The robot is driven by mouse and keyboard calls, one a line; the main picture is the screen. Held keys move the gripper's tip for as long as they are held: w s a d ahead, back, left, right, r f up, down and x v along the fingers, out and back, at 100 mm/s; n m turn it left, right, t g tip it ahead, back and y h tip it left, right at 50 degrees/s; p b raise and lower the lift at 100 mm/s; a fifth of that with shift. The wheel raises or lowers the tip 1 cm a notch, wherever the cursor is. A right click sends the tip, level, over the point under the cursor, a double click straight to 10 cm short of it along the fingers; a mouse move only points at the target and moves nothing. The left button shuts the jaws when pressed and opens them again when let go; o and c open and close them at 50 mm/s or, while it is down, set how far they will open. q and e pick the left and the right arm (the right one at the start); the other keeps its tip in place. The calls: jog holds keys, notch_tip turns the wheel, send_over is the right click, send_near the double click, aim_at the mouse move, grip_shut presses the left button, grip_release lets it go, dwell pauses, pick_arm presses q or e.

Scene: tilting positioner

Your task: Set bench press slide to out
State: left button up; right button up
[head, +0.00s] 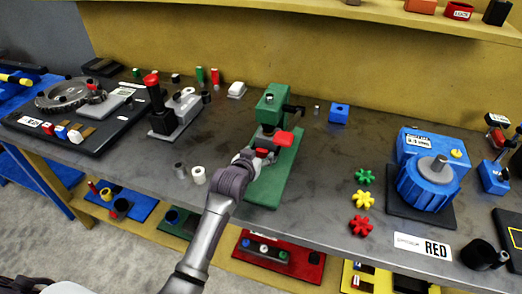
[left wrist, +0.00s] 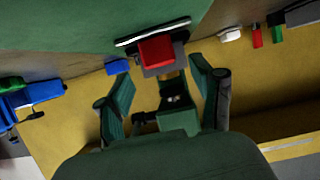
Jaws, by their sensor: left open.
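The bench press (head: 271,104) is a green upright body on a long green base plate (head: 270,188) in the middle of the bench. A red block (head: 283,138) sits at its front, low on the body. In the left wrist view the red block (left wrist: 156,50) rests on a grey piece by a black plate with a white edge. My left gripper (head: 263,156) is at the front of the press, over the base plate. Its fingers (left wrist: 165,92) are spread and empty, with the press body between and beyond them. Whether they touch the slide I cannot tell. My right gripper is not in view.
A blue motor-like unit (head: 428,172) stands at the right, with several coloured star knobs (head: 361,201) beside it. A black-and-red hand press (head: 158,105) and a rotary table (head: 68,94) stand left. Small cylinders (head: 198,175) stand left of my arm. The bench front is partly clear.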

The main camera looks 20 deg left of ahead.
aim_at(261, 151)
pick_arm(q)
jog(key=shift+x, duration=1.7)
jog(key=shift+s, duration=0.15)
grip_shut()
